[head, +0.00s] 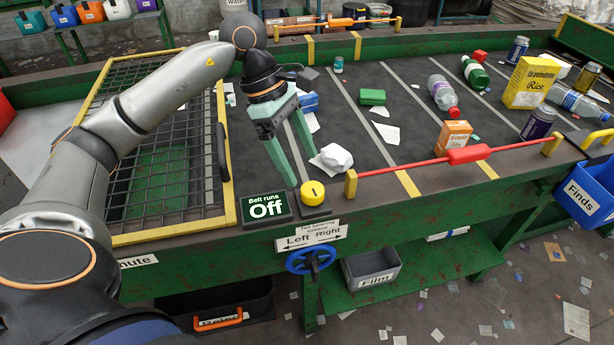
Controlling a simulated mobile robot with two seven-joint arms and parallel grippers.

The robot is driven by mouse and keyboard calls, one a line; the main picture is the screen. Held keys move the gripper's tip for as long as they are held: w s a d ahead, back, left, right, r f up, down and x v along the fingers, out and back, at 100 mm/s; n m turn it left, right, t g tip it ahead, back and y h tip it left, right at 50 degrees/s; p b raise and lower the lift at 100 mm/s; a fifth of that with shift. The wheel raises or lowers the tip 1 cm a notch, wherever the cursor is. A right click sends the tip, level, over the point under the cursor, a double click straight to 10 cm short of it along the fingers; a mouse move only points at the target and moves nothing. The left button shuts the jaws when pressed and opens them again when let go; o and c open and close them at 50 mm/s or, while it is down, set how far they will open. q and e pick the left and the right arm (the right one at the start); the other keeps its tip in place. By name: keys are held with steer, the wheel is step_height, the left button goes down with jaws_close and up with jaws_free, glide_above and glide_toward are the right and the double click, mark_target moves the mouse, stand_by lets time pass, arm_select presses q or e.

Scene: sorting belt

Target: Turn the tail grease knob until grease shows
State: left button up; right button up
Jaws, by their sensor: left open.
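The blue knob (298,262), a spoked handwheel, sits on the front face of the green belt frame, low in the middle of the head view. A white label (311,236) above it reads tail bearing grease, with Left and Right arrows. I can make out no grease around the knob. My left gripper (298,168) has pale green fingers, spread apart and empty. It points down over the near edge of the belt, above and behind the knob and apart from it. My right gripper is not in view.
A white crumpled item (336,156) lies near my left fingers. A grey Film bin (371,278) stands below.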

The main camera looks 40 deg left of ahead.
arm_select(q)
steer(key=v, duration=0.6)
steer(key=shift+r, duration=0.3)
steer(key=shift+a, duration=0.1)
